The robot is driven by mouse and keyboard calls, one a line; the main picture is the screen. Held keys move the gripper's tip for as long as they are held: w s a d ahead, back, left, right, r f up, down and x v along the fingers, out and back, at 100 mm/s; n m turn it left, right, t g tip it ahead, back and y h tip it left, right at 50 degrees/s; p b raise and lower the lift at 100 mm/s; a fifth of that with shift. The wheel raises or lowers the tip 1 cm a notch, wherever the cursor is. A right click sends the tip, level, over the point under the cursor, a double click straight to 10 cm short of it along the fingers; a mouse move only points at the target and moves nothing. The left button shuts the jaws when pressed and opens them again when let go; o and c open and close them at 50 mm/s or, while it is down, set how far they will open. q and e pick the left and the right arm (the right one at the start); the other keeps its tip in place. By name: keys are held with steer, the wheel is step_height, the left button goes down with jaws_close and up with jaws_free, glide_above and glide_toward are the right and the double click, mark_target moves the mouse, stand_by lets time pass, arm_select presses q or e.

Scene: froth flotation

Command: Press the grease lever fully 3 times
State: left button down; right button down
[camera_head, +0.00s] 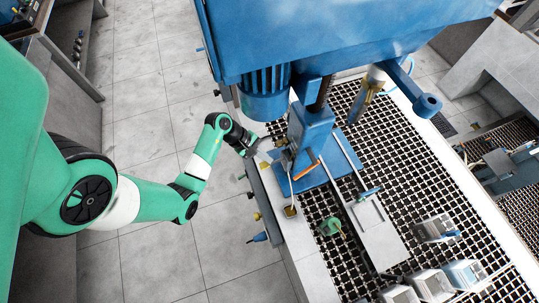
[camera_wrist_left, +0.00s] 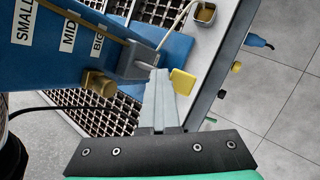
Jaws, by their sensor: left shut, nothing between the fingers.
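My left gripper (camera_head: 259,141) reaches in from the left to the blue machine's base in the head view. In the left wrist view its grey fingers (camera_wrist_left: 159,78) are shut and empty. A yellow tab (camera_wrist_left: 183,81), which looks like the grease lever's end, sits right beside the fingertips; whether they touch it I cannot tell. A grey block (camera_wrist_left: 133,63) with a short pin stands just left of the fingertips. A thin pale tube runs from the block to a small brass cup (camera_wrist_left: 205,14). The lever's pivot is not clearly visible. My right gripper is not in view.
The blue machine (camera_head: 310,130) carries SMALL, MID and BIG labels beside a brass knob (camera_wrist_left: 99,83). An orange handle (camera_head: 306,168) sticks out near its base. Black grating (camera_head: 400,125) and several clear containers lie right. Tiled floor (camera_head: 150,70) is open left.

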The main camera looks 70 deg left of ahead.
arm_select(q)
steer(key=shift+w+r+p, duration=0.15)
steer(key=shift+r+p, duration=0.7)
steer(key=shift+w+r+p, duration=0.1)
steer(key=shift+r+p, duration=0.75)
steer(key=shift+r, duration=0.1)
steer(key=r+p, duration=0.1)
steer(key=r, duration=0.1)
steer(key=w+r+p, duration=0.1)
steer(key=r+p, duration=0.1)
steer(key=shift+r+p, duration=0.3)
steer(key=shift+r, duration=0.05)
steer(key=shift+s, duration=0.1)
